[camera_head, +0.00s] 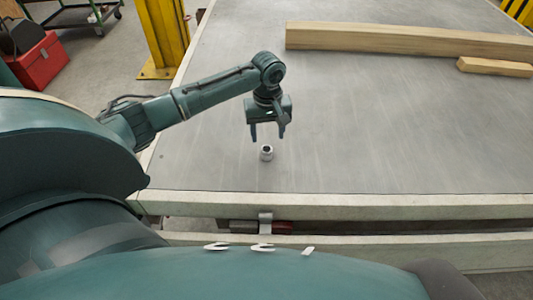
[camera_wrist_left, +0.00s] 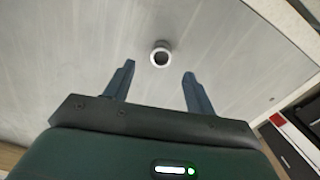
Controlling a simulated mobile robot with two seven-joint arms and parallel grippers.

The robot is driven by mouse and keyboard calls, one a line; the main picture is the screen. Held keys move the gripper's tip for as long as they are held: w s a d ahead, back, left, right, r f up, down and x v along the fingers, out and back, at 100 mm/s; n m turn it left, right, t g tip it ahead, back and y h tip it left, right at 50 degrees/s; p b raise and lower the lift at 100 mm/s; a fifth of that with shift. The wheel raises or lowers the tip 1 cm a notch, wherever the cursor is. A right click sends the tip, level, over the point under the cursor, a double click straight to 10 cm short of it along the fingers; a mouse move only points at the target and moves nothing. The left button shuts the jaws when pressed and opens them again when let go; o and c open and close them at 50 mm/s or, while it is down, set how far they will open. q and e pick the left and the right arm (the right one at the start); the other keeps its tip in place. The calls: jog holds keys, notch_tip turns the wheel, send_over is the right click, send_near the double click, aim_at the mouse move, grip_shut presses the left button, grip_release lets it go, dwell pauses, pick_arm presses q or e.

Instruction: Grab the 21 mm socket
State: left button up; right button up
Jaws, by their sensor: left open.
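The socket (camera_head: 266,153) is a small silver cylinder standing upright on the grey trailer deck (camera_head: 340,130), with its dark opening facing up. It also shows in the left wrist view (camera_wrist_left: 160,56), ahead of the fingertips and between their lines. My left gripper (camera_head: 268,136) is open and empty above the deck, just behind the socket in the head view. Its two fingers show in the left wrist view (camera_wrist_left: 158,70), apart, with nothing between them. The socket's size marking cannot be read. My right gripper is in neither view.
A long wooden beam (camera_head: 400,40) and a short wood block (camera_head: 495,67) lie at the deck's back right. The deck's pale front edge (camera_head: 350,206) runs in front of the socket. A yellow post (camera_head: 163,35) and a red toolbox (camera_head: 40,62) stand left. The deck around the socket is clear.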

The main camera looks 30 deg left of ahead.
aim_at(267, 149)
pick_arm(q)
jog(key=shift+a+f+b, duration=0.1)
jog(key=shift+f+b, duration=0.25)
jog(key=shift+f, duration=2.8)
jog(key=shift+c, duration=0.2)
jog(key=c, duration=1)
